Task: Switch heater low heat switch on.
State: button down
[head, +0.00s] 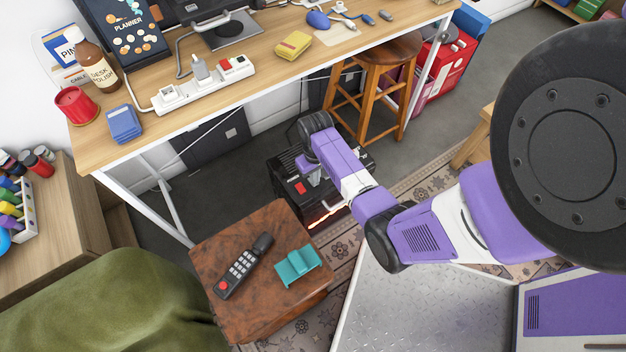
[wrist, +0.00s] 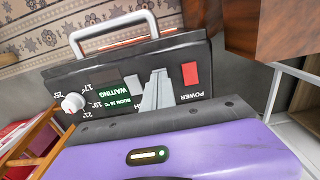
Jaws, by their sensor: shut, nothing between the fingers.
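The heater (head: 283,168) is a black box on the floor under the desk's front edge. In the wrist view its black top panel (wrist: 215,60) shows a red switch (wrist: 190,73) marked POWER, a lit display (wrist: 120,92) reading WAITING, and a white dial (wrist: 72,103). The red switch also shows in the head view (head: 300,187). My gripper (head: 314,178) is shut and empty over the panel. Its grey fingers (wrist: 156,90) lie between the display and the red switch, covering that part. No switch marked low heat is visible; I cannot tell whether the fingertips touch the panel.
An orange glow (head: 325,216) shows on the heater's front. A metal handle (wrist: 117,22) rises from it. A brown side table (head: 215,255) with a remote (head: 240,268) stands close in front. A wooden stool (head: 372,85) stands behind, and the desk (head: 180,125) overhangs.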

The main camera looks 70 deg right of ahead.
jog(key=shift+f+b, duration=0.4)
jog(key=shift+f, duration=0.35)
dwell(0.4)
notch_tip(320, 180, up, 7)
jog(key=p, duration=0.7)
jog(key=shift+r+p, duration=0.1)
jog(key=shift+p, duration=0.2)
jog(key=shift+w, duration=0.1)
dwell(0.3)
